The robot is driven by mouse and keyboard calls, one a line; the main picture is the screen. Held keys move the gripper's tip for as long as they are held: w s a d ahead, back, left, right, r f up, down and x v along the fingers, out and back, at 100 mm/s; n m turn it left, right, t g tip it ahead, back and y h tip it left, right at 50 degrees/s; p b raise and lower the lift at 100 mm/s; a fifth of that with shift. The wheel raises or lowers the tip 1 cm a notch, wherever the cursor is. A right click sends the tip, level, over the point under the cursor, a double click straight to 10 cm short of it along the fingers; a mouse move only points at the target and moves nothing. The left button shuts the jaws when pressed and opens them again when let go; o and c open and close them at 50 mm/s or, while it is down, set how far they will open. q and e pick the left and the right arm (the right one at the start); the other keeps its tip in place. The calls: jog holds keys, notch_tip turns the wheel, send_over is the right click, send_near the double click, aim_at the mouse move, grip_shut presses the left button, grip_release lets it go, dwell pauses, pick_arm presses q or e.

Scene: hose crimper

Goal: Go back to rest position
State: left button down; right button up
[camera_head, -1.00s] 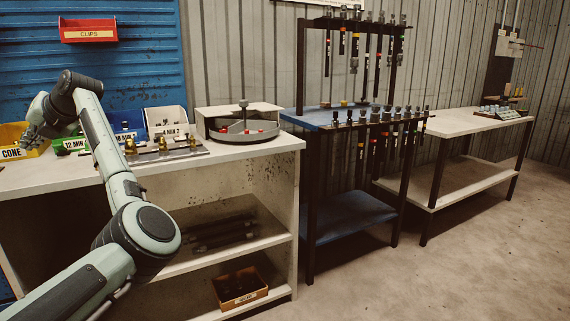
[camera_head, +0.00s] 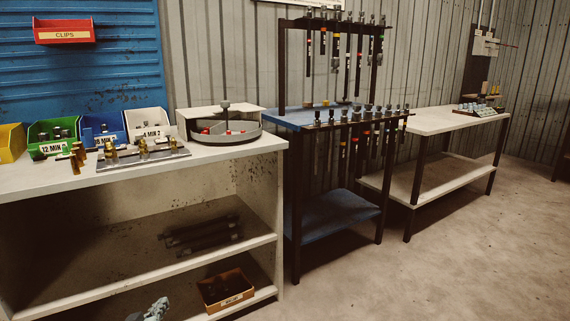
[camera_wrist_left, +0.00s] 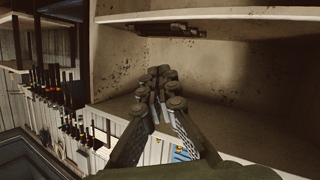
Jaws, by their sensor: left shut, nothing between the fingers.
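My left gripper (camera_head: 152,310) shows only in part at the bottom edge of the head view, low in front of the white workbench (camera_head: 255,205). In the left wrist view its dark fingers (camera_wrist_left: 160,88) are together, with nothing between them. There they point toward the open shelves of the bench (camera_wrist_left: 240,75). The rest of my left arm is out of the head view. My right gripper is in neither view.
Labelled bins, such as a white one (camera_head: 150,121), a metal fixture with brass fittings (camera_head: 143,153) and a round tray (camera_head: 228,134) stand on the bench. A brown box (camera_head: 226,291) sits on its lower shelf. A hose rack (camera_head: 345,120) stands right. The floor (camera_head: 440,265) there is clear.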

pick_arm(q)
jog(key=s+d+f+m+g+h, duration=0.1)
jog(key=s+d+f+m+g, duration=0.15)
jog(key=s+f, duration=0.75)
jog(key=s+d+f+m+g, duration=0.1)
jog(key=s+f+g, duration=0.2)
jog(key=s, duration=0.6)
jog(key=s+d+f+m+g+y, duration=0.1)
jog(key=s+f+g, duration=0.2)
jog(key=s+f, duration=0.5)
jog(key=s+d+f+m+g, duration=0.1)
jog(key=s+f+g, duration=0.2)
jog(key=s, duration=0.9)
notch_tip(320, 180, down, 3)
jog(key=shift+r+m, duration=0.1)
jog(key=shift+m, duration=0.25)
